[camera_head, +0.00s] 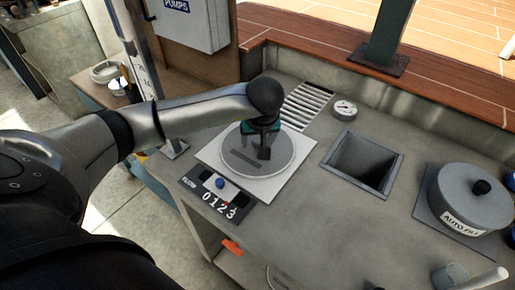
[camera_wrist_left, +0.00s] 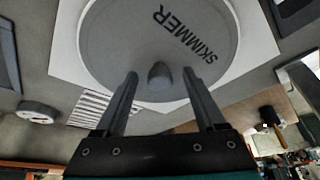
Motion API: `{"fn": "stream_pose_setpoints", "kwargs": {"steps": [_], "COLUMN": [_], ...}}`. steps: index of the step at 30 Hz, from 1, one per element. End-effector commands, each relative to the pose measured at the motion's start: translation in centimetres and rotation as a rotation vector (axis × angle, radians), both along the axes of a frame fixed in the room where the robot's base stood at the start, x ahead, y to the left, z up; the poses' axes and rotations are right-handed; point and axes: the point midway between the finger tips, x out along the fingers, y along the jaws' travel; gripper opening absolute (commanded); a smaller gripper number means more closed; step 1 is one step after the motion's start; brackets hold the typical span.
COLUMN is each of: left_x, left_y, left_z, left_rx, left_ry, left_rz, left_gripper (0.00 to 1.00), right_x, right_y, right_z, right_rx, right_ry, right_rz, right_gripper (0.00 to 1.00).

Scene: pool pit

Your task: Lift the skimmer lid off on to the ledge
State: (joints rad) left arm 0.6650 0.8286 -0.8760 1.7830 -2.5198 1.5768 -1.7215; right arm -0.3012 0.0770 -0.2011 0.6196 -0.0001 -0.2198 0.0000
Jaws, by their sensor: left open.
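The round grey skimmer lid (camera_head: 238,148) lies flat on a pale square plate (camera_head: 212,152) on the grey counter. My left gripper (camera_head: 264,153) is over the lid, pointing down. Its two fingers are apart, one on each side of the knob in the wrist view, with gaps to it. I cannot tell how far down they reach beside the knob. My right gripper is not in view.
A brown wooden ledge (camera_head: 440,92) runs along the back. A square opening (camera_head: 362,162) and a lidded grey pot (camera_head: 470,200) are to the right. A gauge (camera_head: 344,108) and slatted grate (camera_head: 306,107) lie behind. A number panel (camera_head: 218,200) sits in front.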

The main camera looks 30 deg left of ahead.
Motion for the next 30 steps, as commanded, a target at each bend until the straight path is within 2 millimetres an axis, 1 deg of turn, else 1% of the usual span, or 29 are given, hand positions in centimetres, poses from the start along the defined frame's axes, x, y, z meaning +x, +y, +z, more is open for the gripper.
{"fn": "stream_pose_setpoints", "kwargs": {"steps": [2,8,26,27,30], "left_x": [0.08,0.09,0.08,0.08,0.08], "left_y": [0.06,0.06,0.07,0.07,0.07], "left_z": [-0.27,-0.23,-0.18,-0.18,-0.18], "left_rx": [-0.001,0.000,0.000,0.000,0.000], "left_ry": [-0.001,0.000,-0.001,-0.001,-0.001], "left_rz": [0.000,-0.001,0.000,0.000,0.000], "left_gripper": [0.72,0.71,0.03,0.00,0.00], "right_x": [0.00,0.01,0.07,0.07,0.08], "right_y": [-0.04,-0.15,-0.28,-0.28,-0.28], "right_z": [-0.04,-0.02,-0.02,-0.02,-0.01], "right_rx": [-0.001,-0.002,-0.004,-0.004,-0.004], "right_ry": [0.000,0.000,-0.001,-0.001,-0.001], "right_rz": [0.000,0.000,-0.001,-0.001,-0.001], "right_gripper": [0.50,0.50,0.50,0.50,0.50]}}
